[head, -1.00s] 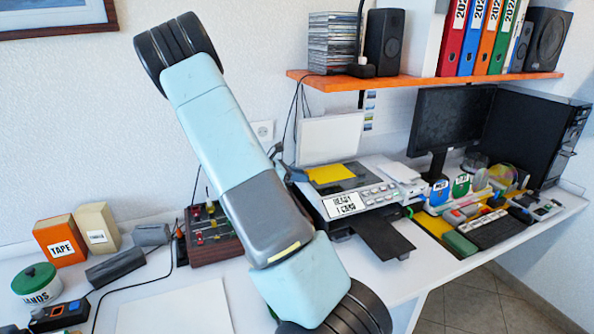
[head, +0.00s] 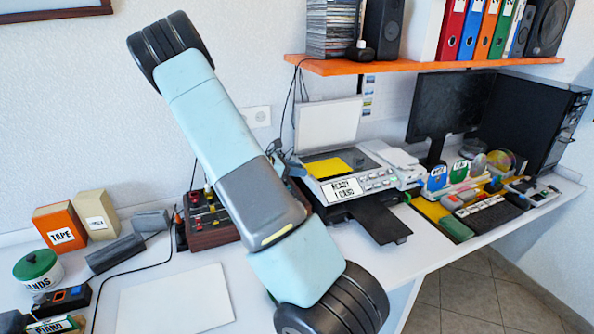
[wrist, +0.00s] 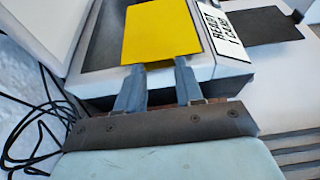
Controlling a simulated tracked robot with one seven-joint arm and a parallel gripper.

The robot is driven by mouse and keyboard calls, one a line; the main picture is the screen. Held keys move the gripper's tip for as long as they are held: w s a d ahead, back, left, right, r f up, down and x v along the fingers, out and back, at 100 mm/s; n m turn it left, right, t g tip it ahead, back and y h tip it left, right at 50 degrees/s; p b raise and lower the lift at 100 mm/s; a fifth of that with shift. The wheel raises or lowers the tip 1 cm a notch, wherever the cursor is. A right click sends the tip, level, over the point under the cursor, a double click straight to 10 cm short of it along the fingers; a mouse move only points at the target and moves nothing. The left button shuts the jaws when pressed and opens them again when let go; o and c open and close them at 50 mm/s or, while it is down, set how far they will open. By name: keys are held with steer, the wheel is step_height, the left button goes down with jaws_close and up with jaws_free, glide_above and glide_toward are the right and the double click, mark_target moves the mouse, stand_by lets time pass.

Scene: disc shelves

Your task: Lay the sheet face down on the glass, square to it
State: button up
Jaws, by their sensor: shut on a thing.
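The yellow sheet (wrist: 157,32) shows a plain yellow upper face in the wrist view. It also shows in the head view (head: 328,167). My gripper (wrist: 158,67) is shut on the near edge of the sheet. The sheet is over the dark glass (wrist: 105,48) of the scanner, roughly in line with it. I cannot tell whether it touches the glass. In the head view my gripper (head: 287,165) is partly hidden behind my arm, at the scanner's left side.
The scanner lid (head: 328,124) stands open behind the glass. The display panel (head: 342,189) and a black tray (head: 375,220) are at the front. A control box with knobs (head: 208,222) stands left. A white sheet-like board (head: 175,300) lies on the desk.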

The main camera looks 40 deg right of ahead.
steer(key=shift+f, duration=0.45)
steer(key=o, duration=1.1)
steer(key=v, duration=1.3)
steer(key=shift+a+r, duration=0.15)
steer(key=shift+a, duration=0.2)
